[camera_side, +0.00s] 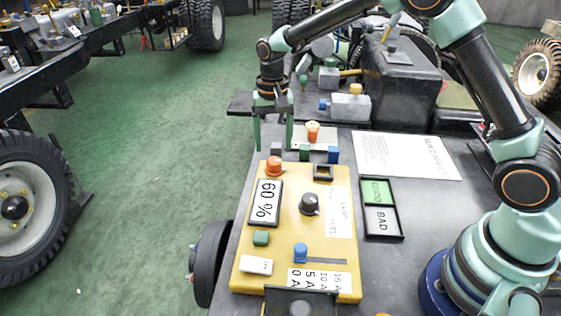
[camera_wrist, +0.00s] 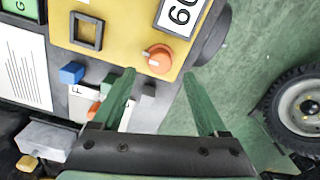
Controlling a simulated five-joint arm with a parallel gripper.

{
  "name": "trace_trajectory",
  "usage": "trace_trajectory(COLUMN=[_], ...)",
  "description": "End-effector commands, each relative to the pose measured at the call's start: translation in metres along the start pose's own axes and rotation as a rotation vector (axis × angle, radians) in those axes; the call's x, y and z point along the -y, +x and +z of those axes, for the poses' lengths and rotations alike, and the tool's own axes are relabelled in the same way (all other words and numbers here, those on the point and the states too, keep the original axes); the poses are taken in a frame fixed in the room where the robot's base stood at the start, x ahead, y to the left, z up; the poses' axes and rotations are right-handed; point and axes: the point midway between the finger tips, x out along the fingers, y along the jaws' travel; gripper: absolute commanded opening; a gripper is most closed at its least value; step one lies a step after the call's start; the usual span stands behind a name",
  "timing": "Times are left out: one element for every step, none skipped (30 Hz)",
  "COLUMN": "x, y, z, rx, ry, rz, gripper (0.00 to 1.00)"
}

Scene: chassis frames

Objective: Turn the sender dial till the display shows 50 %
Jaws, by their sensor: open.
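A display (camera_side: 266,202) on the yellow panel (camera_side: 283,256) reads 60 %; part of it shows in the wrist view (camera_wrist: 182,12). An orange dial (camera_side: 274,166) sits just beyond the display, and it also shows in the wrist view (camera_wrist: 158,59). A black knob (camera_side: 310,204) is to the right of the display. I cannot read a label that says which is the sender dial. My gripper (camera_side: 273,149) is open and empty near the panel's far edge. In the wrist view its green fingers (camera_wrist: 159,74) are spread, with the orange dial just past the tips.
Green and blue blocks (camera_side: 334,154) and an orange-topped piece (camera_side: 313,131) stand beyond the panel. A GOOD/BAD tray (camera_side: 382,239) and a paper sheet (camera_side: 405,154) lie to the right. A blue slider knob (camera_side: 300,252) is on the near part of the panel.

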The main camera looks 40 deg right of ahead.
Motion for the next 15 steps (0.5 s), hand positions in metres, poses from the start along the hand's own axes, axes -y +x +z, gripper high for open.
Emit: trace_trajectory(x=[-0.001,-0.001,-0.001,-0.001,-0.001,-0.001,-0.001,-0.001,-0.001,-0.001,-0.001,-0.001,-0.001,-0.001,-0.001], y=[0.011,0.017,0.024,0.028,0.033,0.038,0.041,0.044,0.048,0.050,0.052,0.053,0.054,0.055,0.056], z=[0.001,0.001,0.001,0.001,0.001,0.001,0.001,0.001,0.001,0.001,0.000,0.000,0.000,0.000,0.000], rx=[0.004,0.004,0.004,0.003,0.004,0.003,0.002,0.002,0.002,0.002,0.001,0.000,0.000,0.000,0.000], ry=[0.000,0.000,0.000,0.000,0.000,0.000,0.000,0.000,0.000,0.000,0.000,-0.001,-0.001,-0.001,-0.001], rz=[0.003,0.003,0.003,0.002,0.003,0.002,0.002,0.002,0.002,0.001,0.001,0.000,0.000,0.000,0.000], gripper=[0.76,0.76,0.76,0.76,0.76,0.76,0.76,0.76,0.76,0.76,0.76,0.76,0.76,0.76,0.76])
